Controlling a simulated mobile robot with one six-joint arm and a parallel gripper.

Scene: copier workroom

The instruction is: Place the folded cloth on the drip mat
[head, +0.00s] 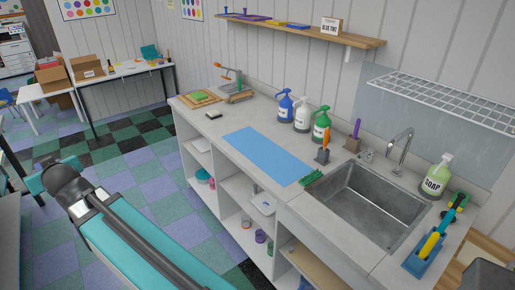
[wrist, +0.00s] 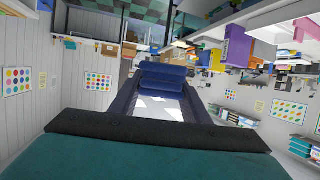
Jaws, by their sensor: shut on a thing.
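The drip mat (head: 268,155) is a flat light-blue rectangle on the grey counter, left of the sink, with nothing on it. My gripper (wrist: 163,88) shows in the wrist view, its dark fingers shut on a dark-blue, rounded bundle, which looks like the folded cloth (wrist: 163,73). The bundle lies across the fingertips, clear of any surface that I can see. In the head view my teal arm fills the lower left; the gripper and cloth cannot be made out there, so their distance from the mat cannot be told.
Spray bottles (head: 302,116) stand behind the mat. A green brush (head: 312,178) lies by its right end, next to the steel sink (head: 370,203). A small dark block (head: 215,114) and wooden boards (head: 199,98) lie left of the mat. A shelf (head: 300,28) hangs above.

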